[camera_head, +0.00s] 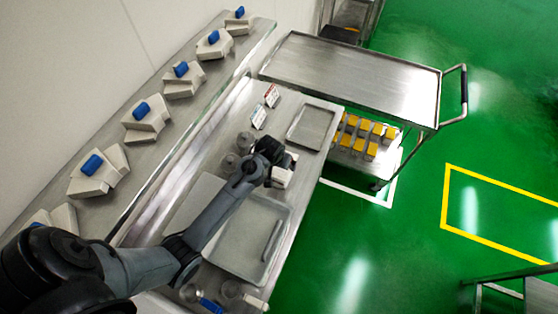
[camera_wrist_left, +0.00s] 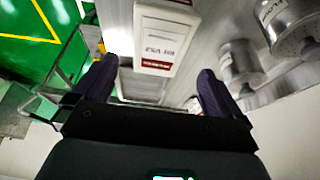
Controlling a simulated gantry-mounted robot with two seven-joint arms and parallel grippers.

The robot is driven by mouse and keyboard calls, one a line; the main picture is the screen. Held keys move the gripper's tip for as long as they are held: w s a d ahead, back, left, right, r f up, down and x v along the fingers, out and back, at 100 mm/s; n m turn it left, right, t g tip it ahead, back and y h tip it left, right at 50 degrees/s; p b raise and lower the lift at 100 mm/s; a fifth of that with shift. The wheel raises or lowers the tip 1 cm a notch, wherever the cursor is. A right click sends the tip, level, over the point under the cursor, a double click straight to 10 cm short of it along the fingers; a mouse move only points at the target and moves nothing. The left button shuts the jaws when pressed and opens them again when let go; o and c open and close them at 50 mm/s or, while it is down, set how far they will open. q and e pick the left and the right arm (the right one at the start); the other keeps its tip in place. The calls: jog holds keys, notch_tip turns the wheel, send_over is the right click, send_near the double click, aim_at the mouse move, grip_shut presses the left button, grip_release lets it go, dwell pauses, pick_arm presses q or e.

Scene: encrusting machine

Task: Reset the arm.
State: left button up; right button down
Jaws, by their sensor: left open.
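My left arm reaches in from the lower left in the head view. Its gripper (camera_head: 283,168) is over the steel table (camera_head: 262,165), between the small tray and the large tray. In the left wrist view the two dark fingers (camera_wrist_left: 158,70) are spread apart. A white box with dark print and red bands (camera_wrist_left: 165,38) shows ahead of the gap between them, with nothing clamped. A white block (camera_head: 281,179) shows at the gripper in the head view; I cannot tell whether it is the same box. My right arm is in neither view.
A small tray (camera_head: 313,124) and a large tray (camera_head: 278,212) lie on the table. Metal canisters (camera_wrist_left: 239,62) stand right in the wrist view. White-and-blue parts (camera_head: 145,118) line the back bench. A steel cart (camera_head: 350,72) stands beyond the table. Green floor (camera_head: 400,250) is open at right.

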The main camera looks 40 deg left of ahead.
pick_arm(q)
jog(key=shift+s+d+r, duration=0.1)
jog(key=shift+s+r, duration=0.15)
jog(key=shift+r, duration=0.25)
jog(key=shift+r, duration=0.1)
